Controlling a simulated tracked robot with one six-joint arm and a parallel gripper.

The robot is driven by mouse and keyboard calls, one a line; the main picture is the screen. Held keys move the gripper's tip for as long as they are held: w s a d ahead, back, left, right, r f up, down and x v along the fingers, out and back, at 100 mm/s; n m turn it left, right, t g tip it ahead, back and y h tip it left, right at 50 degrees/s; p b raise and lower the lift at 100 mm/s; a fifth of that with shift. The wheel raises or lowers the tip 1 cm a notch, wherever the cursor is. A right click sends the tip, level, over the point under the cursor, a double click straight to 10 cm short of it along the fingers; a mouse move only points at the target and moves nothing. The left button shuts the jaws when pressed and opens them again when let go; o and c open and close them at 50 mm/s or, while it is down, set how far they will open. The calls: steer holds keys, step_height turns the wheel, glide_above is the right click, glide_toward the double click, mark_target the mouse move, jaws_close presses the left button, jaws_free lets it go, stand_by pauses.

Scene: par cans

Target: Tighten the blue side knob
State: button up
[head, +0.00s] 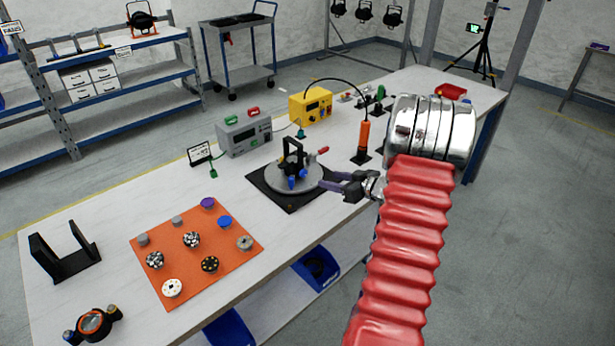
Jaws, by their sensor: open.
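A black bracket fixture (293,150) stands upright on a round grey turntable (275,183). Blue knobs sit low on the fixture: one at the front (291,182) and one beside it to the right (303,173). Which is the side knob I cannot tell for sure. A red-tipped handle (322,150) sticks out to the fixture's right. My gripper (329,180) is open and empty at the turntable's right edge, its dark fingers pointing left toward the blue knobs, apart from them. My arm hides part of the table's right side.
A black mat (257,178) lies under the turntable. Grey (243,133) and yellow (308,106) instrument boxes stand behind it. An orange-handled tool (363,138) stands upright close behind my gripper. An orange mat (220,260) with several small parts lies front left. A black cradle (68,258) stands at far left.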

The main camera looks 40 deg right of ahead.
mark_target(305, 174)
steer(key=x, duration=1.3)
steer(key=shift+s, duration=0.1)
steer(key=c, duration=1.1)
